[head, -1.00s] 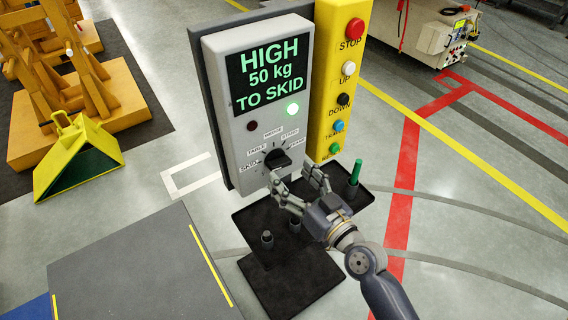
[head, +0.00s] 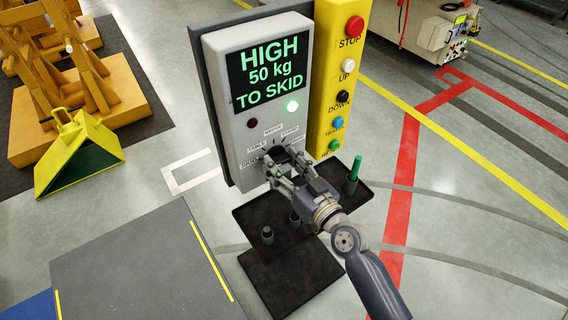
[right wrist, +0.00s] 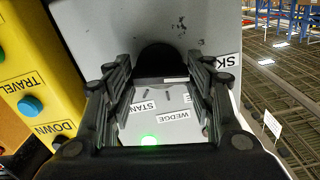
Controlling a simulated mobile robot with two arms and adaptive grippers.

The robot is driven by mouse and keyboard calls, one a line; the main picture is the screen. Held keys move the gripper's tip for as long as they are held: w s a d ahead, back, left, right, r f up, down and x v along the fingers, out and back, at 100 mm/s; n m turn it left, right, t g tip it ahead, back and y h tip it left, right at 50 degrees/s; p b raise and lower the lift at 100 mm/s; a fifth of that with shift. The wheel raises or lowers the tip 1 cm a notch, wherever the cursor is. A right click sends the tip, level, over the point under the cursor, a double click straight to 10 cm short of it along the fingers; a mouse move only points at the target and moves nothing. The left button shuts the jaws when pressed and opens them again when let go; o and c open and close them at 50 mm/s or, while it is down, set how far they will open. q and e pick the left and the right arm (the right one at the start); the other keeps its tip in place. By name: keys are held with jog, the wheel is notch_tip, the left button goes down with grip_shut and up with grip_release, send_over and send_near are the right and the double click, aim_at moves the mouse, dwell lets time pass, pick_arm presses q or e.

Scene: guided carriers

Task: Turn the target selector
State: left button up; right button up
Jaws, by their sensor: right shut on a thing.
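The target selector (head: 279,154) is a black knob low on a grey control box (head: 229,125). Labels around it read SKID, TABLE, WEDGE and STAND, with one more at right too small to read. My right gripper (head: 286,168) is shut on the knob, a finger on each side. In the right wrist view the dark knob (right wrist: 158,60) shows between the two fingers. The display (head: 270,75) reads HIGH 50 kg TO SKID. A green lamp (head: 292,106) is lit. My left gripper is not in view.
A yellow button panel (head: 340,70) stands right beside the box. A black tray (head: 250,215) below holds several upright pegs, one with a green handle (head: 354,172). A grey platform (head: 140,265) lies at lower left, a yellow wedge (head: 80,155) beyond it.

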jog(key=shift+m, duration=0.3)
jog(key=m, duration=0.3)
jog(key=shift+m+p, duration=0.45)
jog(key=shift+m, duration=1.55)
jog(key=o, duration=1.1)
jog(key=shift+c, duration=0.2)
jog(key=v, duration=1.2)
